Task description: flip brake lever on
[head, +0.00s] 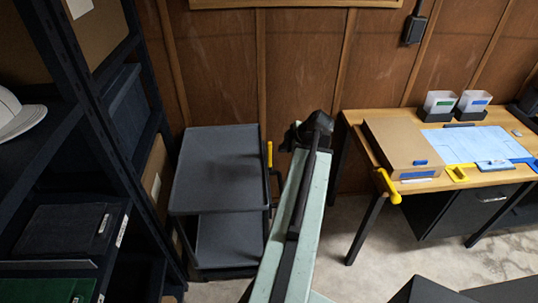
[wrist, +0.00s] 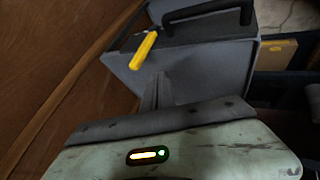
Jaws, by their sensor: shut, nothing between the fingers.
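The brake lever is most likely the yellow-handled lever (head: 269,154) on the right side of the grey two-shelf cart (head: 215,165), near its back corner. In the head view its handle stands about upright. In the wrist view the yellow lever (wrist: 144,50) shows tilted beside the grey cart (wrist: 205,45), its dark pivot at the upper end. My gripper (head: 309,132) is right of the cart in the head view, its fingers hard to make out. In the wrist view my gripper (wrist: 157,80) is shut and empty, below the lever and apart from it in the picture.
A wooden desk (head: 420,184) stands at right with a cardboard box (head: 400,145), blue sheet (head: 475,145) and white bins. Another yellow handle (head: 388,187) sticks out at its front left corner. A dark shelf rack (head: 95,110) stands left. Bare floor (head: 400,255) lies before the desk.

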